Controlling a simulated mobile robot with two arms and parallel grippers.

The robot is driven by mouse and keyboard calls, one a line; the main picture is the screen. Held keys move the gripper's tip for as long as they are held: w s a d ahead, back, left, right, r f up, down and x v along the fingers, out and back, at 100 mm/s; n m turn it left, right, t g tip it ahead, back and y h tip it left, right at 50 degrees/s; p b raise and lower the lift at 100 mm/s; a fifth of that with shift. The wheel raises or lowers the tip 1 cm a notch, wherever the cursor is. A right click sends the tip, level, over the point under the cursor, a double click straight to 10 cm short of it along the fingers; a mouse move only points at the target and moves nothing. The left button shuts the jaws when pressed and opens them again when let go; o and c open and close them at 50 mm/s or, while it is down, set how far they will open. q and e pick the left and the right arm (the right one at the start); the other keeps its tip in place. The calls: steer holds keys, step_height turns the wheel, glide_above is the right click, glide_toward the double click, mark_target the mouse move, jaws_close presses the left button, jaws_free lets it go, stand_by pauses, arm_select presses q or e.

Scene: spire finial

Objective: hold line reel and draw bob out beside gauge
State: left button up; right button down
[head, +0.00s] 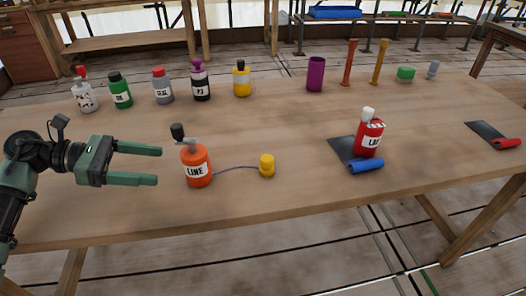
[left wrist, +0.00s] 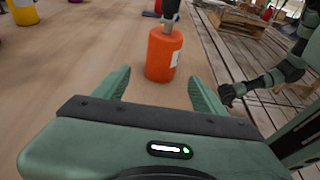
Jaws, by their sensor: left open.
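The line reel (head: 196,166) is an orange canister labelled LINE with a dark knob on a grey neck, upright near the table's front left. A thin purple line runs from it along the table to the bob (head: 267,166), a small yellow cylinder standing to its right. My left gripper (head: 158,166) is open and empty, pointing right, its fingertips just left of the reel. In the left wrist view the reel (left wrist: 162,54) stands just beyond the fingers. My right gripper (left wrist: 230,93) shows small in that view. I cannot tell which thing is the gauge.
A red bottle (head: 369,138) stands on a dark sheet with a blue roll (head: 367,166). Another sheet with a red roll (head: 507,143) lies far right. Several bottles, a purple cup (head: 315,74) and orange posts line the back. The table between bob and sheet is clear.

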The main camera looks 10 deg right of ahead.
mark_target(192, 169)
arm_select(q)
steer(key=p+x, duration=0.2)
steer(key=x, duration=0.3)
steer(key=shift+s+d, duration=0.15)
steer(key=shift+d, duration=0.25)
arm_select(e)
steer(key=s+f, duration=0.4)
steer(key=f, duration=0.1)
arm_select(q)
steer(key=b+x, duration=0.1)
steer(key=x, duration=0.2)
steer(key=shift+f+b, duration=0.2)
steer(key=shift+b, duration=0.2)
steer(key=shift+d, duration=0.45)
arm_select(e)
steer(key=w+r, duration=0.3)
steer(key=r, duration=0.2)
steer(key=shift+w, duration=0.4)
arm_select(q)
steer(key=c, duration=0.9)
